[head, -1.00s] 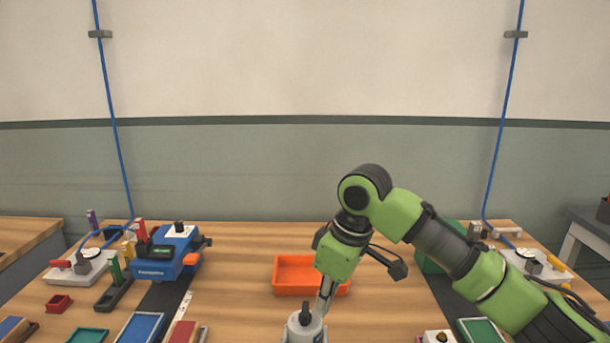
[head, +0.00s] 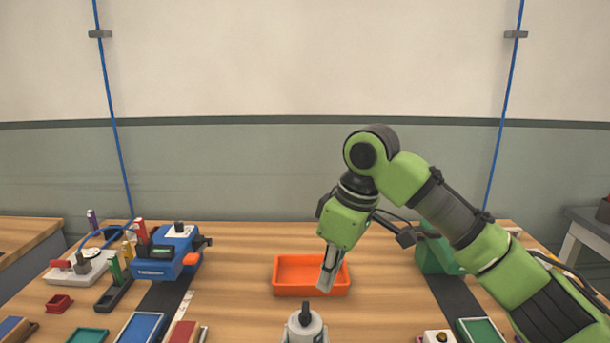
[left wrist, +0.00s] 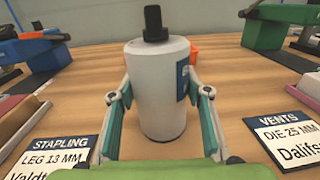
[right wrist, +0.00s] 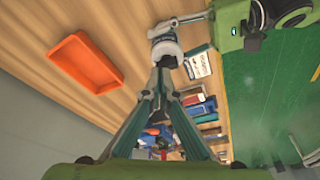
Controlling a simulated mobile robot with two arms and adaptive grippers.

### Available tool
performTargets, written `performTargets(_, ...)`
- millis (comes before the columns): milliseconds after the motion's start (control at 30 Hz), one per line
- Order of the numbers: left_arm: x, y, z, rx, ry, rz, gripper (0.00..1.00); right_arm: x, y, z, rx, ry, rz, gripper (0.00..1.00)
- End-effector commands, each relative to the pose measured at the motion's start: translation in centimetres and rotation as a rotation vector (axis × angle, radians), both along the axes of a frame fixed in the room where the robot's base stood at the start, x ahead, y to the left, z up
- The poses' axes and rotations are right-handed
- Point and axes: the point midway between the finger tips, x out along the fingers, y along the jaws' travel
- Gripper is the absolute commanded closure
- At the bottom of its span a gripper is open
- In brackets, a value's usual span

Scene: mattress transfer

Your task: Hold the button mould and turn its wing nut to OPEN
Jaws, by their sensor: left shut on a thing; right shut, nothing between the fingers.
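The button mould (head: 303,330) is a light grey cylinder at the bottom centre of the head view. Its black wing nut (head: 305,313) stands on top; it also shows in the left wrist view (left wrist: 153,22). No OPEN mark is readable. My left gripper (left wrist: 160,105) is shut on the mould's body (left wrist: 155,70), one finger on each side, and the mould stands upright. My right gripper (head: 326,283) is shut and empty, pointing down, above and slightly right of the wing nut, apart from it. In the right wrist view the mould (right wrist: 163,46) lies just beyond the fingertips.
An orange tray (head: 285,284) stands on the bench behind the mould. A blue stapling machine (head: 165,255) is at the left, and a green machine (head: 437,257) is behind my right arm. Coloured trays line the front edge. The bench around the mould is mostly clear.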

Motion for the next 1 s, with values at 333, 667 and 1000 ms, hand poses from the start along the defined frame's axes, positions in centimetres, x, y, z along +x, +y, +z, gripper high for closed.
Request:
performTargets(333,0.0,0.0,0.1,0.0,-0.002,0.0,1.0,-1.7,0.8,1.1,-0.003,-0.013,0.004,1.0)
performTargets(667,0.0,0.0,0.1,-0.001,-0.003,0.0,1.0,-2.9,1.2,-0.9,0.0,0.004,0.0,1.0)
performTargets(1000,0.0,0.0,0.2,-0.001,-0.003,-0.001,1.0,-2.9,1.2,-5.0,0.001,0.004,-0.001,1.0)
